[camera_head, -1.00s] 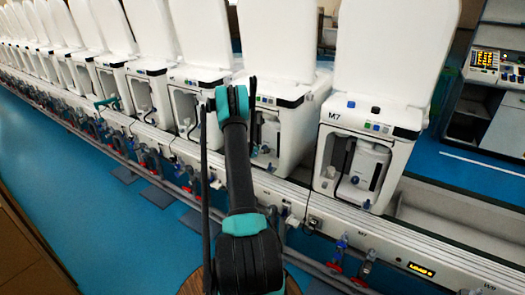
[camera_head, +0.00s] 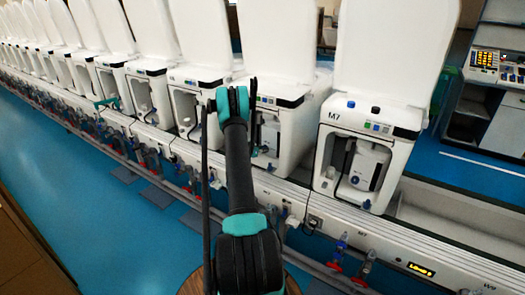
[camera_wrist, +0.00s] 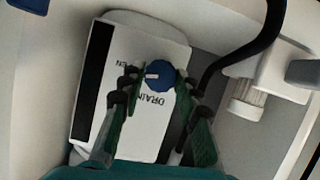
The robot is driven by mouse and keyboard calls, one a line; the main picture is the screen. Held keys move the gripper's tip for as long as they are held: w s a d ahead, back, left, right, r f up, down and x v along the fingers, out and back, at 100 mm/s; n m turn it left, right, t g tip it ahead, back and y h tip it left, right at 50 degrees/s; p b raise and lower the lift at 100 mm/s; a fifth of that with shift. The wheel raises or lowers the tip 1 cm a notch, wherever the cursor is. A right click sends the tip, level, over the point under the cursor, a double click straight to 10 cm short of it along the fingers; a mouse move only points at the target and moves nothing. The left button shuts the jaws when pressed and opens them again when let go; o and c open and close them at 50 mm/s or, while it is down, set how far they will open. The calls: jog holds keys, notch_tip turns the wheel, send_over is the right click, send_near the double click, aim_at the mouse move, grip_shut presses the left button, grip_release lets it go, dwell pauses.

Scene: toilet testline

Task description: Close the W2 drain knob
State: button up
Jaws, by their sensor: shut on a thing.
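In the wrist view, a round blue drain knob (camera_wrist: 160,74) with a white pointer mark sits on a white panel (camera_wrist: 136,139). The panel has upside-down black lettering reading DRAIN and part of another word ending in EN. The white mark points to the left in the picture. My gripper (camera_wrist: 157,82) is shut on the knob, one dark green finger on each side of it. In the head view my arm reaches toward a white toilet unit (camera_head: 290,122) left of the one marked M7, and my own wrist hides the gripper and knob. No W2 label is readable.
In the wrist view a black hose (camera_wrist: 242,62) and a white fitting (camera_wrist: 283,72) lie close right of the gripper. The head view shows a row of white units, the M7 unit (camera_head: 366,145), a low rail with valves (camera_head: 335,248), and open blue floor (camera_head: 75,180) at left.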

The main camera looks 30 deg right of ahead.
jog(key=shift+w+n+g+h, duration=0.15)
jog(key=shift+n+g+h, duration=0.25)
jog(key=shift+n, duration=0.5)
jog(key=n+g, duration=0.2)
jog(key=n, duration=0.1)
jog(key=shift+w+a+f+h, duration=0.1)
jog(key=shift+f+h, duration=0.05)
jog(key=shift+h, duration=0.25)
jog(key=n+g+h, duration=0.1)
jog(key=n, duration=0.1)
jog(key=shift+w+f+n, duration=0.1)
jog(key=shift+n, duration=0.3)
jog(key=n+h, duration=0.1)
jog(key=n, duration=0.2)
jog(key=shift+f+g+h, duration=0.1)
jog(key=shift+g+h, duration=0.3)
jog(key=shift+a+n, duration=0.1)
jog(key=shift+n, duration=0.3)
jog(key=o, duration=1.2)
jog(key=shift+c, duration=0.2)
